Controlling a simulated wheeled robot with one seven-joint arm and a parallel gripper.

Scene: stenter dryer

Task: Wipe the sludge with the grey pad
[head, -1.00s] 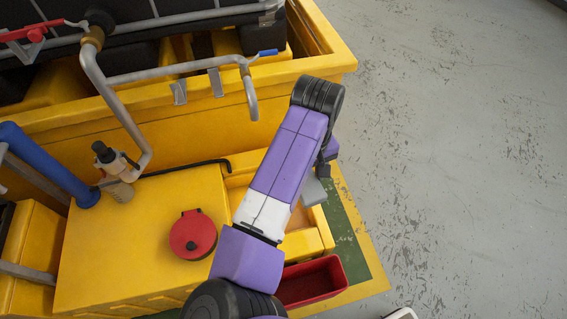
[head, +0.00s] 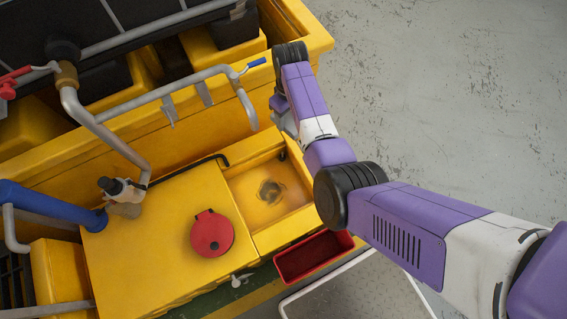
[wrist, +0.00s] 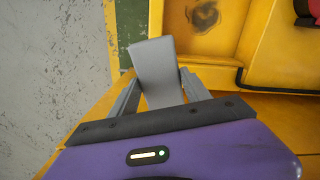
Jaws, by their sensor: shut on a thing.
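The sludge (head: 270,191) is a dark brown smear on the floor of a shallow yellow tray (head: 239,190), right of the red cap. It also shows at the top of the wrist view (wrist: 203,14). My gripper (wrist: 160,84) is shut on the grey pad (wrist: 155,62), a flat light-grey slab sticking out past the fingers. The pad is held up, apart from the sludge, near the tray's edge. In the head view my gripper (head: 284,118) hangs beyond the tray's far corner, and the pad is hard to tell from the fingers there.
A red round cap (head: 212,234) sits on the yellow cover left of the tray. A red bin (head: 313,256) stands in front. Grey pipes with a blue-handled valve (head: 256,63) overhang behind. A black rod (head: 185,169) lies along the cover. Grey floor at right is clear.

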